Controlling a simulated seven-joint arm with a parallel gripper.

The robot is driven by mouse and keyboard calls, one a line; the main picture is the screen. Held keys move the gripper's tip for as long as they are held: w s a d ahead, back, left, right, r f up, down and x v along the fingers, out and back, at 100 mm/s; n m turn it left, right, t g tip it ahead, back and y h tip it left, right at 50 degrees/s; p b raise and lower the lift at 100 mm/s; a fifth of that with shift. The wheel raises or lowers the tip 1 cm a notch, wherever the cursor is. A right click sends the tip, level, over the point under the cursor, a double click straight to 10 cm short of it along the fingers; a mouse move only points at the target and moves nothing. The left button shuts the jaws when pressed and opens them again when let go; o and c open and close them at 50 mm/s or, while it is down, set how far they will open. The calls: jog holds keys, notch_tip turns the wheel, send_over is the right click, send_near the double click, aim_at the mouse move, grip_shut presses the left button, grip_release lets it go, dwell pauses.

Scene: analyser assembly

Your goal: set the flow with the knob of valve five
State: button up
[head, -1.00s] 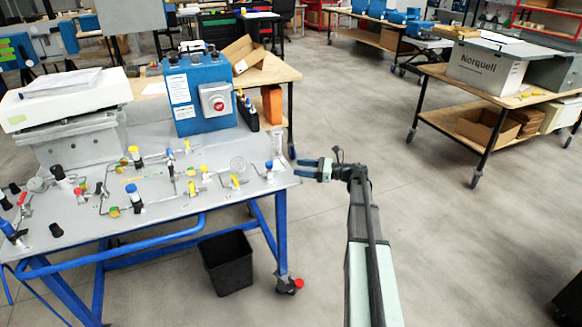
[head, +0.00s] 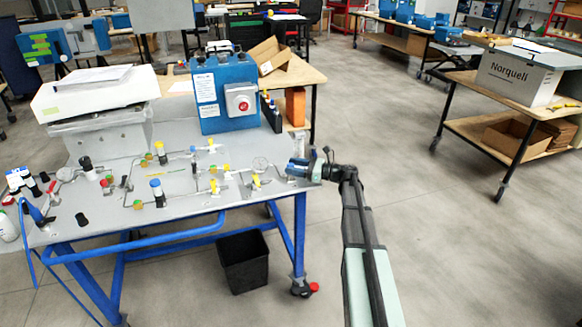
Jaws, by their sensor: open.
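The grey bench top (head: 110,215) carries thin metal tubing with several small valves. A blue-topped fitting (head: 156,192), a yellow knob (head: 256,181) and another yellow knob (head: 214,186) stand along it. No valve numbers are legible, so I cannot tell which one is valve five. My gripper (head: 295,167) is open at the bench's right end, beside the round gauge (head: 260,164). Its fingers overlap the spot of a blue-topped knob there. The knob is mostly hidden, and I cannot tell whether the fingers touch it.
A blue box with a red button (head: 208,88) stands at the back of the bench. A white device (head: 95,95) is at the back left. A black bin (head: 243,262) is on the floor below. The floor right of my arm is clear.

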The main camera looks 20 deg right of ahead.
jog(key=shift+w+a, duration=0.45)
jog(key=shift+a, duration=0.15)
jog(key=c, duration=0.9)
jog(key=shift+w+d+n+g+y, duration=0.1)
jog(key=shift+w+n+g+y, duration=0.1)
jog(key=shift+n+g+y, duration=0.35)
jog(key=shift+s+n+g+y, duration=0.15)
jog(key=shift+n+g+y, duration=0.3)
jog(key=shift+n+g, duration=0.8)
jog(key=shift+m+g, duration=0.3)
jog(key=o, duration=0.9)
jog(key=shift+s, duration=0.1)
